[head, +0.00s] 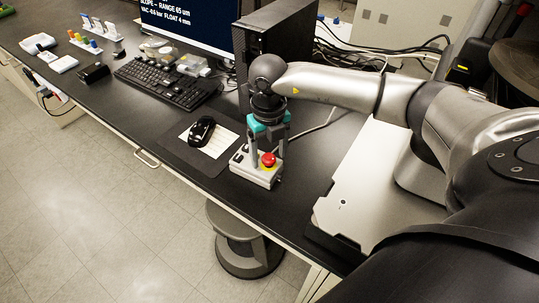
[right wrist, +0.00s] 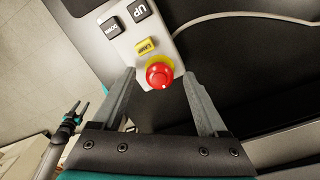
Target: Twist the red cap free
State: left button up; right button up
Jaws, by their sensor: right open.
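The red cap (head: 268,160) is a round red knob on a yellow ring, on the front part of a pale control box (head: 262,175) on the black bench. In the right wrist view, the red cap (right wrist: 159,75) lies ahead, between the lines of the two fingers. My right gripper (head: 268,150) is over the box, pointing down. In its wrist view, the right gripper (right wrist: 159,88) has its fingers wide apart, one to each side of the cap, with gaps and nothing held. A small gripper with teal parts, seemingly my left gripper (right wrist: 76,112), shows far off at the left.
The box also carries dark keys and a yellow label (right wrist: 146,46). A black mouse (head: 202,130) on a pad and a keyboard (head: 168,84) lie to the left. A black computer tower (head: 275,45) stands close behind. A pale metal panel (head: 365,185) is at the right.

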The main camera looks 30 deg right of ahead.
jog(key=shift+r+p, duration=2.95)
jog(key=shift+r, duration=1.15)
jog(key=shift+f, duration=0.1)
notch_tip(320, 180, up, 15)
jog(key=b, duration=0.1)
